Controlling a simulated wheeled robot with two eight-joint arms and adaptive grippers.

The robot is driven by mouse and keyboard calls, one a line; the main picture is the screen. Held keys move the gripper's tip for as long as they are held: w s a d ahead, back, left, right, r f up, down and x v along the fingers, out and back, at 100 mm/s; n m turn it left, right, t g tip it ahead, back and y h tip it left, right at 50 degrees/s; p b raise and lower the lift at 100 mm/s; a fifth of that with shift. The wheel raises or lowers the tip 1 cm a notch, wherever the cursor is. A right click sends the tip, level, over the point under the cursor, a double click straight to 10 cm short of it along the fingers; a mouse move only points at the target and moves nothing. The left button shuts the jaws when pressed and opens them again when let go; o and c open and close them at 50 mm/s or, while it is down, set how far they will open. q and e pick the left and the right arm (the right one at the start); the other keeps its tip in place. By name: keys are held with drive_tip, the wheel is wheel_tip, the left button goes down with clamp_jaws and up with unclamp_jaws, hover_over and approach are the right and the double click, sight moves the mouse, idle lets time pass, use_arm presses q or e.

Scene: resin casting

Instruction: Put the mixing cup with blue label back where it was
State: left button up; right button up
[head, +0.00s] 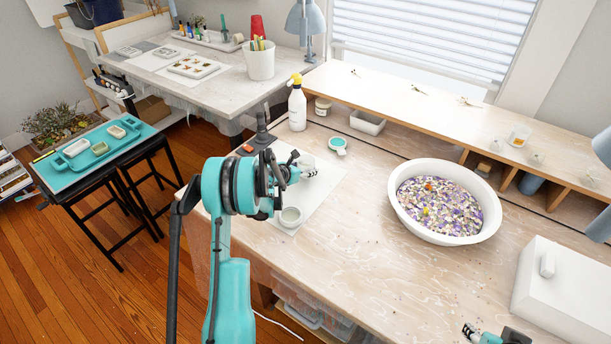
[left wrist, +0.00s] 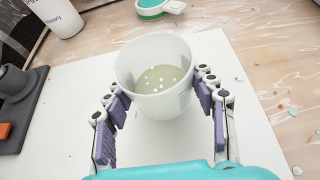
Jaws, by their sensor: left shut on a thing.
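A translucent white mixing cup (left wrist: 150,104) with pale contents and white specks stands between the purple finger pads of my left gripper (left wrist: 165,115). The gripper is shut on it. In the head view this cup (head: 309,166) is partly hidden by my left gripper (head: 300,172), over the white sheet (head: 325,190). No blue label shows on it in either view. A second cup (head: 290,217) stands on the near part of the sheet. My right gripper (head: 485,335) is at the bottom edge, partly cut off, and its jaws are unclear.
A dark stand (head: 262,135) with an orange part is left of the sheet. A spray bottle (head: 297,108) and a teal round item (head: 338,145) stand behind it. A large white bowl (head: 402,211) of chips is to the right. The bench between sheet and bowl is mostly clear.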

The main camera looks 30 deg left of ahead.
use_arm(q)
drive_tip(key=shift+f+b, duration=0.4)
drive_tip(key=shift+f, duration=0.85)
drive_tip(key=shift+f, duration=0.15)
drive_tip(key=o, duration=1.2)
